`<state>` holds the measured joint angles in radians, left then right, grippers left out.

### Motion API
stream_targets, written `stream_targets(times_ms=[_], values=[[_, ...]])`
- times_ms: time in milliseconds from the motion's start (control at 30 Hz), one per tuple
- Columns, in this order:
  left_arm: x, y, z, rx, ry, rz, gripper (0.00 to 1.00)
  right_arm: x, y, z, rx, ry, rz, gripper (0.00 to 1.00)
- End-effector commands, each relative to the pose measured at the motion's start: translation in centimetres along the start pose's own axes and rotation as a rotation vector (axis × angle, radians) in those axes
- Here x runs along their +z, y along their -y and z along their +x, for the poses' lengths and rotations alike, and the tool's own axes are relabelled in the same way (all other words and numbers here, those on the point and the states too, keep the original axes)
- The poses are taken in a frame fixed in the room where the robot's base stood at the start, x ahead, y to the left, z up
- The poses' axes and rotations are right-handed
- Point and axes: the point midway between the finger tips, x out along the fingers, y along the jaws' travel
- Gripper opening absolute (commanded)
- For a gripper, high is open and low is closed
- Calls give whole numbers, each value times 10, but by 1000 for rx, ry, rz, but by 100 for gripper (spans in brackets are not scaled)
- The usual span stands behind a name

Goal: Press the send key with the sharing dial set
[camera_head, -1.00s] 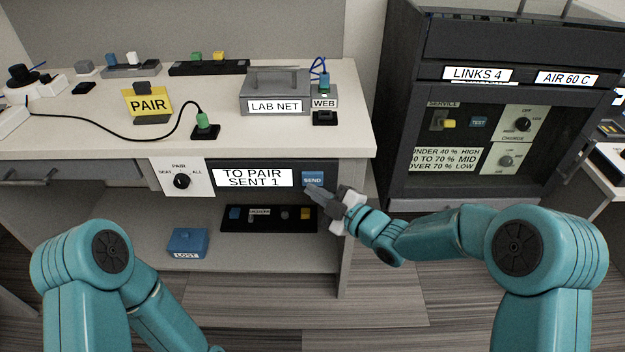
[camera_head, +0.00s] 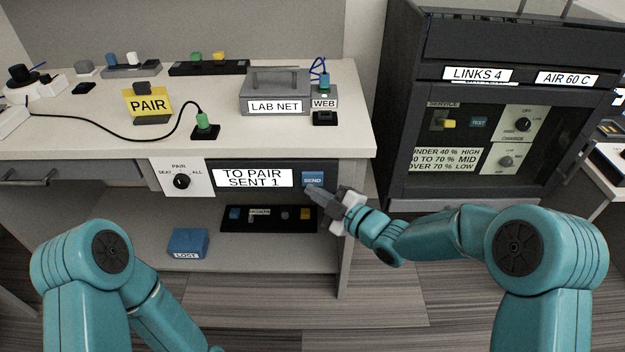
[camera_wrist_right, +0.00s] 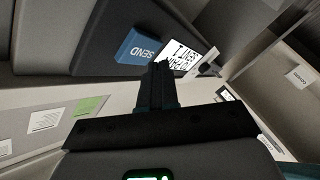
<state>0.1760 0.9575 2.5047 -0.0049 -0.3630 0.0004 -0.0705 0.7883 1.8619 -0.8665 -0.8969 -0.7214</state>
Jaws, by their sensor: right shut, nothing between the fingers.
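The blue SEND key (camera_head: 312,179) sits at the right end of the dark panel on the bench front. It also shows in the right wrist view (camera_wrist_right: 138,47). Left of it a lit display (camera_head: 252,178) reads "TO PAIR SENT 1". The sharing dial (camera_head: 181,181) is a black knob on a white plate marked SEAT, PAIR and ALL; its exact pointing is too small to tell. My right gripper (camera_head: 310,190) is shut and empty, its tips just below the SEND key; whether they touch it I cannot tell. My left gripper is out of view; only my left arm shows.
A yellow PAIR sign (camera_head: 148,104), a LAB NET box (camera_head: 275,96) and a cable with a green plug (camera_head: 202,121) are on the bench top (camera_head: 80,132). A blue LOST box (camera_head: 188,243) and a dark tray (camera_head: 269,228) are on the shelf below. A dark cabinet (camera_head: 397,110) stands at right.

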Motion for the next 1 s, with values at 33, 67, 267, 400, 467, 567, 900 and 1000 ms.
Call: stream_targets(times_ms=[33,67,267,400,467,567,900,1000], values=[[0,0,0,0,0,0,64,0,0,0,0,0,0,0],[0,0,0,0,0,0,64,0,0,0,0,0,0,0],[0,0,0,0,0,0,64,0,0,0,0,0,0,0],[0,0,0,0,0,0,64,0,0,0,0,0,0,0],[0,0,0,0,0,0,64,0,0,0,0,0,0,0],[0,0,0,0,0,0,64,0,0,0,0,0,0,0],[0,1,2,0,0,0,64,1,0,1,0,-1,-1,0],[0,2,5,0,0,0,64,4,-1,4,0,-1,-2,0]])
